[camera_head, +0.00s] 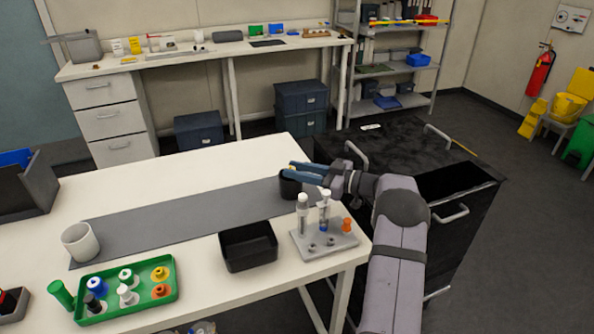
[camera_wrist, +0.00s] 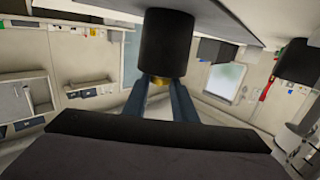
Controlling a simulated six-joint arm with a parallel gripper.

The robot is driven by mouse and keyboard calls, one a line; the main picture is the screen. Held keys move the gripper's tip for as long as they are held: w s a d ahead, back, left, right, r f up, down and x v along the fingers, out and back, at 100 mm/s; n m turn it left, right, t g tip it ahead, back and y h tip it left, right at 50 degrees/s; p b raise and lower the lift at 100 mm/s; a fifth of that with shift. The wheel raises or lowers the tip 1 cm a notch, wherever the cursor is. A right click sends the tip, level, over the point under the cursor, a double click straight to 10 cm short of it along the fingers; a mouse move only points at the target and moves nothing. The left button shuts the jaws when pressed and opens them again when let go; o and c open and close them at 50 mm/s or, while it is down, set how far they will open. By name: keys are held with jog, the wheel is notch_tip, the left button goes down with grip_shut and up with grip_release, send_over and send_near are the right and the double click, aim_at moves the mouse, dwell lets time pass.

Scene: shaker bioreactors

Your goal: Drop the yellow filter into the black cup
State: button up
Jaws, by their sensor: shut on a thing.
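The black cup (camera_head: 289,188) stands upright on the grey mat near the right end of the white table. My gripper (camera_head: 294,167) reaches in from the right, its blue fingers at the cup's rim. The fingers are shut on the small yellow filter (camera_head: 291,166), of which only a bit shows. In the wrist view the filter (camera_wrist: 158,80) sits between the fingertips, right against the cup's outline (camera_wrist: 166,42). I cannot tell whether the filter is above the opening or partly inside it.
A grey rack (camera_head: 316,246) with upright tubes stands near my forearm. A black tray (camera_head: 248,262), a white cup (camera_head: 80,242) and a green tray (camera_head: 128,312) with colored-cap items lie left. The middle of the grey mat (camera_head: 190,215) is clear.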

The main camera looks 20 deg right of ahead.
jog(key=o, duration=1.2)
jog(key=shift+c, duration=0.2)
jog(key=shift+r, duration=0.15)
notch_tip(320, 180, up, 7)
jog(key=p, duration=0.5)
jog(key=shift+p, duration=0.3)
